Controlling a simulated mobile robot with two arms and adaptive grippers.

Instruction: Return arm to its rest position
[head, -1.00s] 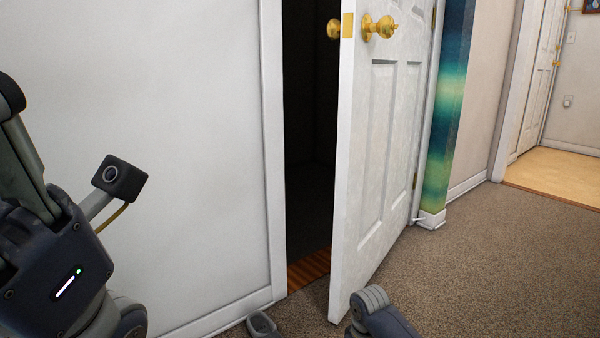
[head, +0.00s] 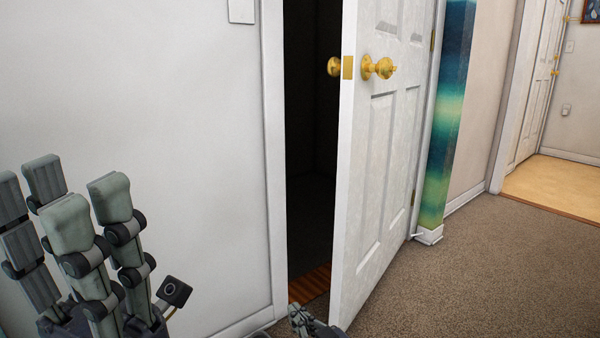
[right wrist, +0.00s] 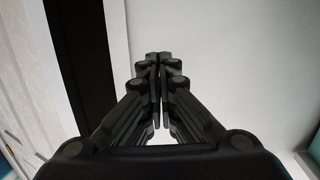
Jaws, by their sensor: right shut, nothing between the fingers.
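A small part of my other hand (head: 312,322) shows at the bottom middle of the head view, low by the door's foot.
A white door (head: 385,160) with a brass knob (head: 379,67) stands ajar at the middle, with a dark opening to its left. A plain white wall (head: 180,130) fills the left. Brown carpet (head: 500,275) on the right is clear. A teal-green column (head: 445,120) stands beyond the door.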

